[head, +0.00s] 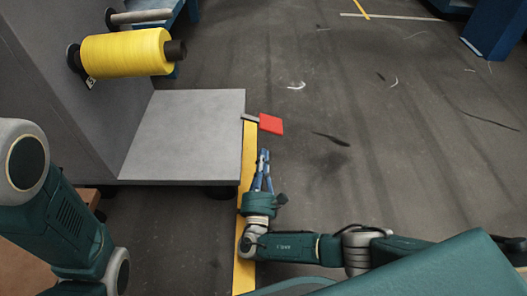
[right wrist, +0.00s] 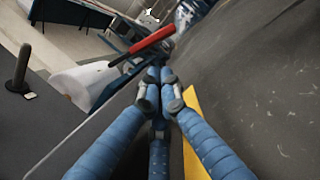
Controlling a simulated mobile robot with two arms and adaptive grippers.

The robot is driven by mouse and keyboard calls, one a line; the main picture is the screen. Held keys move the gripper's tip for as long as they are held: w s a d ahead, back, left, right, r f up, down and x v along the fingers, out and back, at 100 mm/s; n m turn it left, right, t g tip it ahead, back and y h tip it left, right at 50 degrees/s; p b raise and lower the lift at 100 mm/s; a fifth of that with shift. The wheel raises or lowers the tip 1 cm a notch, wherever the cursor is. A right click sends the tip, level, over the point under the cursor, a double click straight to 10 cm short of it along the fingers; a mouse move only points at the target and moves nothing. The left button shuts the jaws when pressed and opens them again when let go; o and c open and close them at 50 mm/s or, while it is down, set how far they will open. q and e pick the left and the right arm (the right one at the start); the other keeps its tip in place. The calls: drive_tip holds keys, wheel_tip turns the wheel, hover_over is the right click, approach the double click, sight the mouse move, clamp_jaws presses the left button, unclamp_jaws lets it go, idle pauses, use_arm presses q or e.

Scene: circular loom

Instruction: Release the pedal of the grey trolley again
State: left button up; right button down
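The grey trolley (head: 185,135) stands at the left with a flat grey deck and an upright panel. Its red pedal (head: 271,124) sticks out on a short grey lever from the deck's right edge. The pedal also shows as a red bar in the right wrist view (right wrist: 142,46). My right gripper (head: 263,155) is just below the pedal in the head view, apparently apart from it. Its blue fingers are closed together with nothing visible between them, as the right wrist view (right wrist: 159,76) shows. My left arm is at the left edge; its gripper is out of view.
A yellow spool (head: 125,53) sits on a peg on the trolley's panel, with an empty peg (head: 140,17) behind it. A yellow floor line (head: 244,215) runs along the trolley's right side. The dark floor to the right is open. A blue structure (head: 495,35) stands far right.

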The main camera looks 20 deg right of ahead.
sight(262, 122)
drive_tip(key=b+x, duration=0.4)
drive_tip(key=x, duration=0.4)
drive_tip(key=shift+w, duration=0.15)
drive_tip(key=shift+d, duration=0.1)
